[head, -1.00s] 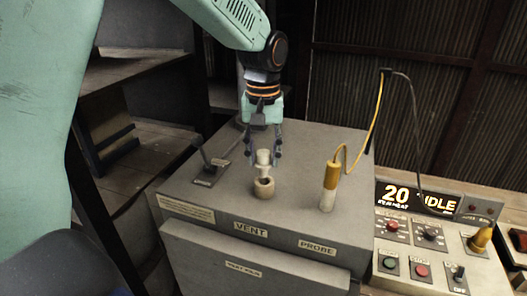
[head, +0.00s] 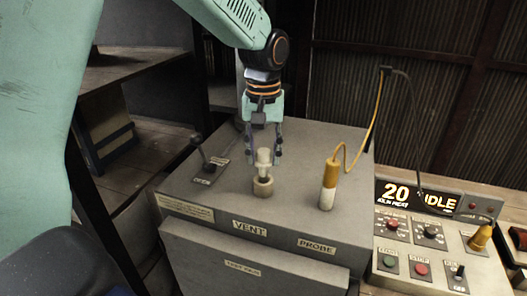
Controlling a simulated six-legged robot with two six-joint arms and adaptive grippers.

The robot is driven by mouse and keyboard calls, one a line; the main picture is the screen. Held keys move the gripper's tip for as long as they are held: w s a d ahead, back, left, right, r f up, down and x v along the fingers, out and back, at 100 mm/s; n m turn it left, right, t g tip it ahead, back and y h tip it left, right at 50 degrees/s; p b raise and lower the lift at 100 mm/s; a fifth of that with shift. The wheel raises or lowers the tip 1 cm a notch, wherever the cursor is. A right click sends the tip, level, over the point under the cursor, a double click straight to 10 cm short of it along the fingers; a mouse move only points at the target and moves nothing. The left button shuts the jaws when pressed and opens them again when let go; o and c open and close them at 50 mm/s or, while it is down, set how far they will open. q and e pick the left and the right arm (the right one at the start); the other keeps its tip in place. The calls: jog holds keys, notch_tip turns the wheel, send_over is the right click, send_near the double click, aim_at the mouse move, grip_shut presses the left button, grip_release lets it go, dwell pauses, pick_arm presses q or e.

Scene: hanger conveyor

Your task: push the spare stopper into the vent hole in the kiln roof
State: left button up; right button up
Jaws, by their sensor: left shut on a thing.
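The kiln (head: 310,220) is a grey box with VENT and PROBE labels on its front top edge. The vent hole is a short tan collar (head: 263,187) on the roof, behind the VENT label. My left gripper (head: 264,156) is shut on the pale stopper (head: 264,160), pointing down over the collar. The stopper is upright, and its lower end is at the collar's mouth, seemingly just inside it. The collar's rim hides how deep it sits. My right gripper is not in view.
A yellow and white probe (head: 328,186) with a yellow cable stands on the roof to the right. A small lever (head: 208,165) is at the left of the roof. A control panel (head: 432,240) with a lit display reading 20 and IDLE is at the right.

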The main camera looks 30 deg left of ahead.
aim_at(264, 168)
pick_arm(q)
jog(key=shift+w+a, duration=0.1)
jog(key=shift+a, duration=0.1)
jog(key=shift+d, duration=0.15)
jog(key=shift+f, duration=0.2)
jog(key=shift+f, duration=0.25)
dwell(1.9)
jog(key=shift+f, duration=1.85)
dwell(2.4)
jog(key=o, duration=0.9)
jog(key=shift+o, duration=0.4)
jog(key=o, duration=0.5)
